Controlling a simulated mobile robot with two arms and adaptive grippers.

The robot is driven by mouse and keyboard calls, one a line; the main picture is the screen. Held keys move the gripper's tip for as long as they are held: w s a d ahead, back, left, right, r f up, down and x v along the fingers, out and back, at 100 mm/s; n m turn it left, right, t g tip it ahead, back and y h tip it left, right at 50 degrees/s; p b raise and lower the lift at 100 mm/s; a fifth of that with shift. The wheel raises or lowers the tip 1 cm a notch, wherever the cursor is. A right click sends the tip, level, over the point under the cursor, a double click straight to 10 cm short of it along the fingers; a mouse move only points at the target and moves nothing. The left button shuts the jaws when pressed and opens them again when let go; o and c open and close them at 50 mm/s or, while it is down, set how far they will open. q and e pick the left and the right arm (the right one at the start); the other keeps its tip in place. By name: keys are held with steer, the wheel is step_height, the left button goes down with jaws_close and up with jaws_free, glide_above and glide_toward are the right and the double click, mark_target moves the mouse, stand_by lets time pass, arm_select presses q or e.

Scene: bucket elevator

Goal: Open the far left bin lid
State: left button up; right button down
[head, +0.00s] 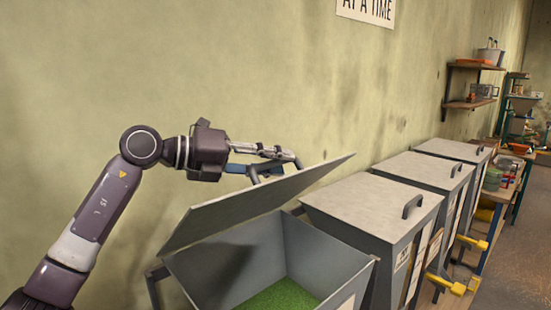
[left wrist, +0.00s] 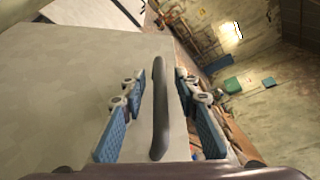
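The far left bin (head: 338,262) is the grey one nearest me in the head view, with green material inside. Its lid (head: 250,205) is raised and tilted, leaving a wide opening at the front. The left wrist view shows the lid's flat top (left wrist: 70,95) and its dark handle (left wrist: 160,110). My left gripper (head: 275,162) is at the lid's raised edge. In the left wrist view, the fingers (left wrist: 160,100) are apart, one on each side of the handle, with gaps visible on both sides. My right gripper is not in view.
Two more grey bins with closed lids (head: 375,205) (head: 433,168) and a further one (head: 452,150) stand in a row to the right. Yellow handles (head: 447,284) stick out at their fronts. A wall shelf (head: 470,104) and a workbench (head: 512,170) are farther back. The wall is close behind the bins.

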arm_select(q)
jaws_close()
stand_by(0.3)
steer(key=shift+w+a+r+p, duration=0.15)
steer(key=shift+r+p, duration=0.15)
steer(key=w+a+r+n+h+p, duration=0.1)
steer(key=w+a+r+n+p, duration=0.2)
steer(key=w+a+r+p, duration=0.2)
steer(key=w+a+p, duration=0.2)
steer(key=p, duration=0.2)
steer(key=shift+w+a+r+h, duration=0.2)
steer(key=shift+w+a+h, duration=0.1)
steer(key=shift+h, duration=0.1)
